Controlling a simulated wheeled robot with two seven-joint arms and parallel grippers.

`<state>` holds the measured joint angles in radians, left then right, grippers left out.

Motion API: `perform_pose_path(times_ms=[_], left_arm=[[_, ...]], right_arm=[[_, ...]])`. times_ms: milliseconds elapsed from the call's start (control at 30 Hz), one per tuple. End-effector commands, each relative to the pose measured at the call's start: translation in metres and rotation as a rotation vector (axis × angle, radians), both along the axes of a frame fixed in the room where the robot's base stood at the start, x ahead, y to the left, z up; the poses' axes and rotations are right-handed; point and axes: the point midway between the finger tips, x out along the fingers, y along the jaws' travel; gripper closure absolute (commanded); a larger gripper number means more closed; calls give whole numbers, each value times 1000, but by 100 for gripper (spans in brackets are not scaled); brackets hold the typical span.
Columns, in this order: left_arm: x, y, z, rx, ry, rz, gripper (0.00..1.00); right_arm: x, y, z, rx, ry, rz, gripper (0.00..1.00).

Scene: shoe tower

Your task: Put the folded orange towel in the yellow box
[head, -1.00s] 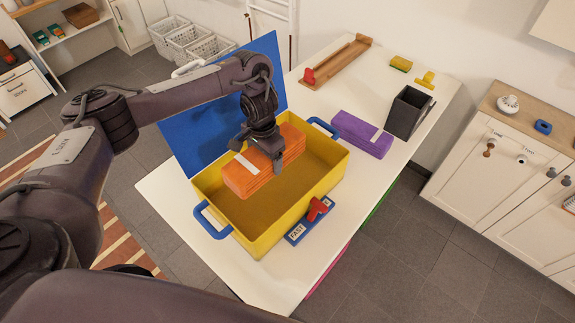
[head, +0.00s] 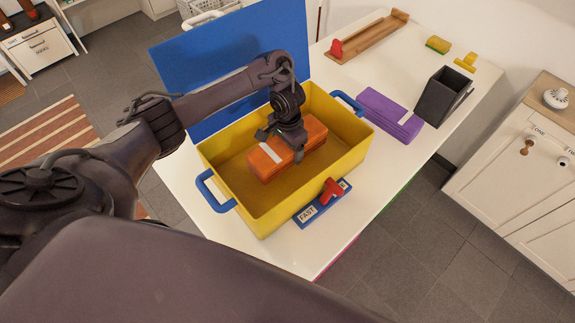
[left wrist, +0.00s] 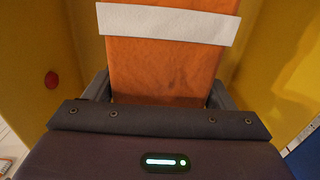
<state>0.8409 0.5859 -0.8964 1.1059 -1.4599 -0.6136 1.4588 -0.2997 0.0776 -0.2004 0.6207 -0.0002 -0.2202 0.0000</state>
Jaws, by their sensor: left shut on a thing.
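The folded orange towel (head: 268,158) with a white band is inside the yellow box (head: 262,218), below the rim. My left gripper (head: 281,143) is shut on the towel from above, across its width. In the left wrist view the orange towel (left wrist: 162,68) lies between the fingers, with the yellow wall (left wrist: 275,60) of the box around it. The arm and gripper hide part of the towel, and I cannot tell whether it touches the box floor. The box has blue handles and a raised blue lid (head: 225,75) behind it. My right gripper is not in view.
A blue plate marked FAST with a red knob (head: 332,190) is at the box's front. A folded purple towel (head: 388,115), a black open holder (head: 442,96), a wooden rack (head: 368,36) and a sponge (head: 438,45) are on the white table (head: 480,88). The near right edge is close.

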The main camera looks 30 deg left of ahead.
Motion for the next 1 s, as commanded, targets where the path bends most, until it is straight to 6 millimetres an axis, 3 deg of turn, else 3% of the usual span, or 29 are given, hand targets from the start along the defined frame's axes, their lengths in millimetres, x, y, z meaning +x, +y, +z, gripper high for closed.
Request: perform_pose_path(times_ms=[33, 167, 500, 900, 933, 1000], left_arm=[[0, -1, -13, -2, 1, 1, 52], [1, 0, -17, 0, -1, 1, 52], [0, 0, -59, 0, 0, 1, 52], [0, 0, -64, 0, -1, -1, 52], [0, 0, -64, 0, -1, -1, 20], [0, 0, -63, 0, -1, -1, 11]], right_arm=[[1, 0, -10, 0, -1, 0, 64], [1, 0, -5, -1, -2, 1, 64], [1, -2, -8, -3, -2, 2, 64], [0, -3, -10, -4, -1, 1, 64], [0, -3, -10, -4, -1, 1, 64], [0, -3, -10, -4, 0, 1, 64]])
